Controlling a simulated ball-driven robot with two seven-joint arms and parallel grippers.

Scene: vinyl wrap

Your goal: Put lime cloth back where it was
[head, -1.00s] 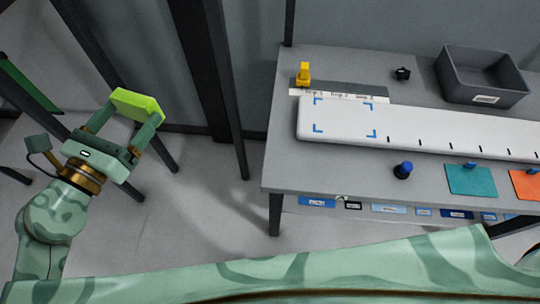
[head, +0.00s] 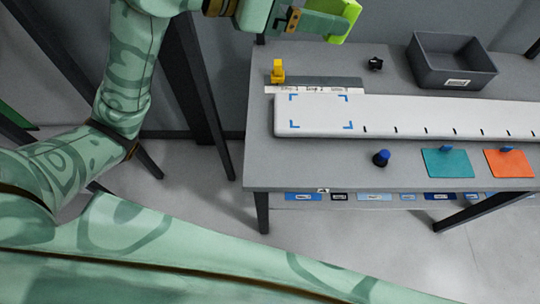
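The lime cloth (head: 350,22), a bright block-like piece, shows at the top edge in the head view, partly cut off by the frame. My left gripper (head: 338,20) is shut on it and holds it in the air over the back of the table (head: 262,160). Only one finger shows well; the other is out of frame or hidden. A teal cloth (head: 447,168) and an orange cloth (head: 511,168) lie flat at the table's front right, with a bare stretch of table to their left. My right gripper is not in view.
A long white board (head: 400,122) with blue corner marks lies across the table. A grey bin (head: 425,73) stands behind it. A yellow object (head: 277,70), a black object (head: 375,64) and a blue-topped knob (head: 381,158) stand nearby. Labels line the lower shelf.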

